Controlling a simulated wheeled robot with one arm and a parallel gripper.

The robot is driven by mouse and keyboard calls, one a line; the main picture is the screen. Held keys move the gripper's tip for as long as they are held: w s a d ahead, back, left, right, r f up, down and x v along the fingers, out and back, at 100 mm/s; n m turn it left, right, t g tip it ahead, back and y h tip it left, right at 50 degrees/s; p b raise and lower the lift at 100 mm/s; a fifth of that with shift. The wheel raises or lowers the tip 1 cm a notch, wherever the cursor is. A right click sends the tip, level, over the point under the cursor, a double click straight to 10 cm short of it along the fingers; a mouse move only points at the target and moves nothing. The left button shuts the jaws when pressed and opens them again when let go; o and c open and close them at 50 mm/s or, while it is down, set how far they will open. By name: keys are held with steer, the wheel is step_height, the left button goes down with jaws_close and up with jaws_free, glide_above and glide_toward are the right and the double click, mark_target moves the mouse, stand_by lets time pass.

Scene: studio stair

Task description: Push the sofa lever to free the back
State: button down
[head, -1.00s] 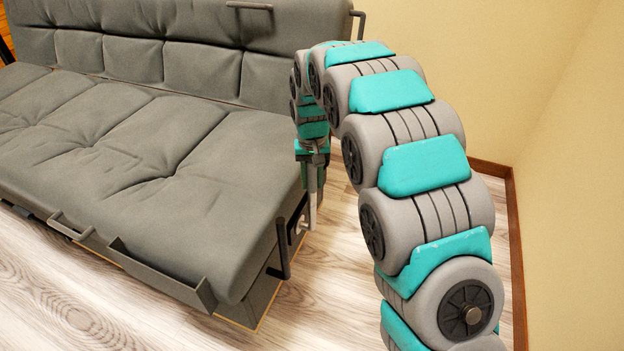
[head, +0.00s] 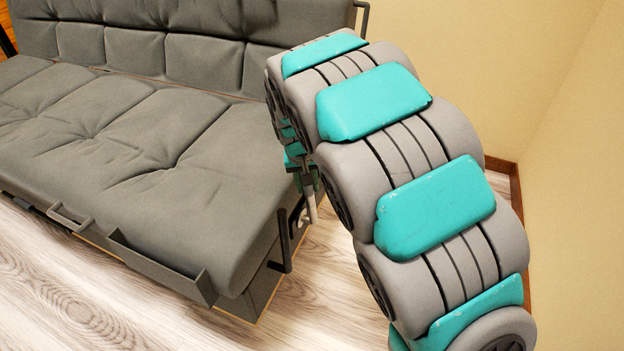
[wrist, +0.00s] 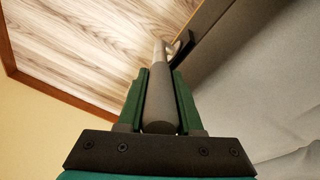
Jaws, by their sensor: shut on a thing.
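The grey sofa (head: 120,140) fills the left of the head view, with its back (head: 140,50) raised behind the seat. The lever is a pale grey rod (head: 309,208) at the sofa's right end, low beside the seat. In the wrist view the lever (wrist: 159,108) has a thick grey grip, and its thinner far part runs towards the sofa's side. My gripper (wrist: 160,80) has its green fingers closed on both sides of this grip. In the head view my gripper (head: 306,182) is small and partly hidden behind my arm.
A dark bracket (head: 285,240) stands at the sofa's right front corner. A grey front tray (head: 160,262) and a bar handle (head: 70,217) stick out along the front. The yellow wall (head: 560,90) is to the right. Bare wood floor (head: 80,300) lies in front.

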steer(key=s, duration=0.1)
steer(key=s+a+t+b, duration=0.1)
steer(key=s+f+t+b, duration=0.1)
steer(key=shift+s+a+f+h, duration=0.1)
steer(key=shift+s+a+h, duration=0.2)
steer(key=c, duration=0.6)
jaws_free()
steer(key=shift+d, duration=0.1)
steer(key=shift+v, duration=3.85)
